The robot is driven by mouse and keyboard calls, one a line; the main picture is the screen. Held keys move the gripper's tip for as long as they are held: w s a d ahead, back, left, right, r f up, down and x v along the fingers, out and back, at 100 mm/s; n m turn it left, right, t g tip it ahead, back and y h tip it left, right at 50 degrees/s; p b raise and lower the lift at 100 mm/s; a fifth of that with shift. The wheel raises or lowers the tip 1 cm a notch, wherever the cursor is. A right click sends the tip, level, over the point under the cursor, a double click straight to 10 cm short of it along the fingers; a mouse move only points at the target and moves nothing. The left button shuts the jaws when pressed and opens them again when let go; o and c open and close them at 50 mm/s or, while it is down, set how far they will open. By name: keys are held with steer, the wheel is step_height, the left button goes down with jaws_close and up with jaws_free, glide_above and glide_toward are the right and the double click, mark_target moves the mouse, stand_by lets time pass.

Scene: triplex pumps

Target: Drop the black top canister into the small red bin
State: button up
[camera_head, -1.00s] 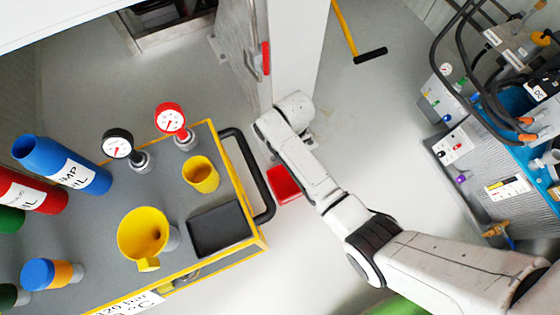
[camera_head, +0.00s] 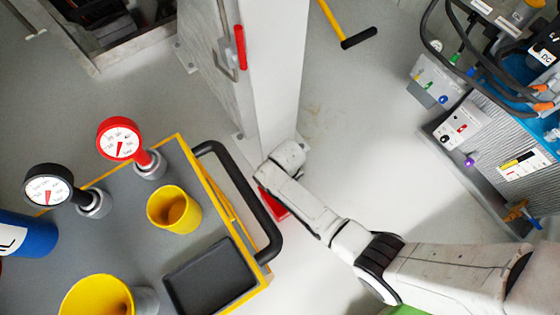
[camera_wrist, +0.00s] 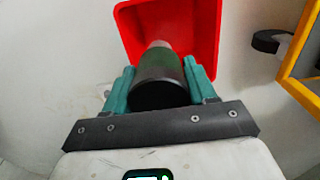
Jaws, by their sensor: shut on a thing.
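My gripper (camera_wrist: 160,90) shows in the wrist view with its teal fingers shut on the black top canister (camera_wrist: 160,85). The canister has a dark body and a pale far end. The small red bin (camera_wrist: 205,30) lies beyond it, its open mouth facing the camera, and the canister's far end overlaps the opening in the picture. I cannot tell whether that end is inside the bin or above it. In the head view the red bin (camera_head: 272,204) is on the floor, partly behind my arm. The gripper's fingers and the canister are hidden there.
The grey cart (camera_head: 120,225) with yellow edging and a black handle (camera_head: 262,205) stands left of the bin. It carries two gauges, yellow cups and a black tray (camera_head: 210,277). A white pillar (camera_head: 270,80) rises behind. The floor to the right is clear up to the pump unit (camera_head: 500,130).

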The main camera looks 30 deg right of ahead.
steer(key=shift+f+b, duration=1.15)
steer(key=shift+f, duration=0.4)
steer(key=o, duration=1.2)
steer(key=shift+o, duration=0.2)
steer(key=shift+r, duration=0.1)
step_height(320, 180, up, 11)
steer(key=p, duration=0.6)
